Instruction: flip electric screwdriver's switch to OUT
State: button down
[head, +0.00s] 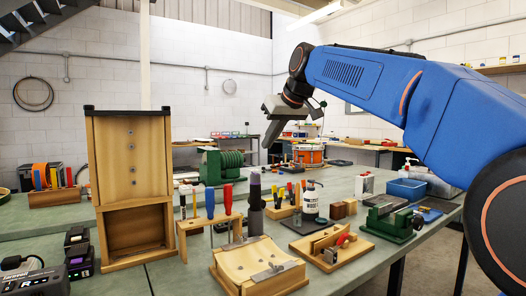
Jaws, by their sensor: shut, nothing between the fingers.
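My gripper (268,143) hangs in the air above the middle of the bench, pointing down, shut and empty. A slim dark upright tool with a purplish-grey body (255,193) stands on the bench behind the wooden cradle; it may be the electric screwdriver, but I cannot be sure. Its switch is too small to make out, so its setting cannot be told. My gripper appears above this tool in the picture, clearly apart from it.
A tall wooden case (130,160) stands at left, near battery chargers (79,260). A wooden rack (207,222) holds tools with blue and red handles. A wooden cradle (258,268), glue bottle (311,203), green vise (391,219) and blue bin (407,189) crowd the bench (190,275).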

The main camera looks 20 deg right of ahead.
jog(key=v, duration=0.4)
jog(key=shift+s+d+f, duration=0.1)
jog(key=shift+s+d, duration=0.05)
jog(key=shift+s, duration=0.25)
